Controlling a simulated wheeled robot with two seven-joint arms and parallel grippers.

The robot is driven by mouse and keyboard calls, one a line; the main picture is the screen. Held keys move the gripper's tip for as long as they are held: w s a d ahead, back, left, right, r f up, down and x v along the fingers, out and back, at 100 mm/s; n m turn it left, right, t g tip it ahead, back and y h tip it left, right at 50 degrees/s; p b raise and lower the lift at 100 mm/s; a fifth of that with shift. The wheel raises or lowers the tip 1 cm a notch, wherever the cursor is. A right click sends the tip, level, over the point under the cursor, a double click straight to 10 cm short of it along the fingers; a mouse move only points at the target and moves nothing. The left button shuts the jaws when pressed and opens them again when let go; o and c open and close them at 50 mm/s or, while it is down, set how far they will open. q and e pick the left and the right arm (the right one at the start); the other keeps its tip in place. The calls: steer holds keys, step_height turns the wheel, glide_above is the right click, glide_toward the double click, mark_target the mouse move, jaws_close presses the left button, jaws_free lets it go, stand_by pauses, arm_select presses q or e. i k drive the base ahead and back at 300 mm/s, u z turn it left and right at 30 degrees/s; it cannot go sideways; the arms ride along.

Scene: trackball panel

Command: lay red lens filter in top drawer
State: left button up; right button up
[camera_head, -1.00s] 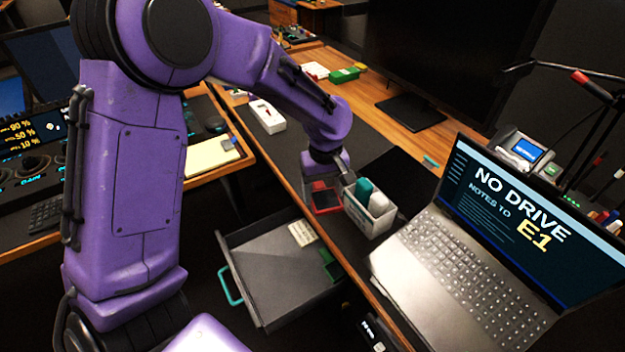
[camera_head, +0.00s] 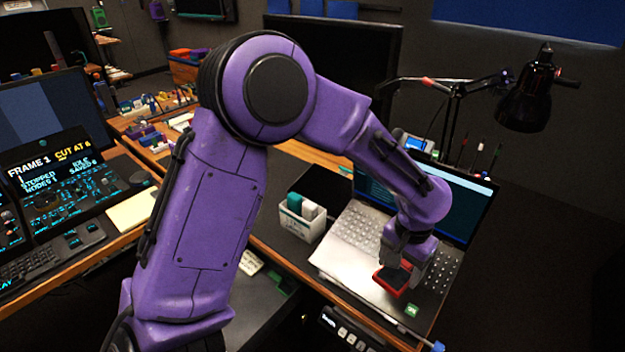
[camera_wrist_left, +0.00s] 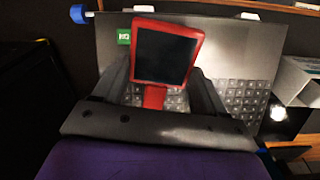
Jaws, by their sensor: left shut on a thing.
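The red lens filter, a dark square in a red frame with a red stem, is in my left gripper; it shows in the head view (camera_head: 392,279) and large in the wrist view (camera_wrist_left: 166,53). My left gripper (camera_head: 408,266) is shut on its stem (camera_wrist_left: 154,97), above the laptop's front right part. An open drawer (camera_head: 262,312) is below the desk at lower centre, left of the gripper and partly hidden behind my arm. It holds a pale label and a green piece. My right gripper is not in view.
The open laptop (camera_head: 345,258) lies under the gripper, with a green tag (camera_head: 412,310) at its front corner. A white holder (camera_head: 302,218) with green and white items stands left of it. A black desk lamp (camera_head: 528,98) stands behind at right.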

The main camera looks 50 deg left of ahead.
mark_target(240, 310)
steer(key=z, duration=0.95)
steer(key=k, duration=1.1)
steer(key=u, duration=1.7)
steer(key=i, duration=0.25)
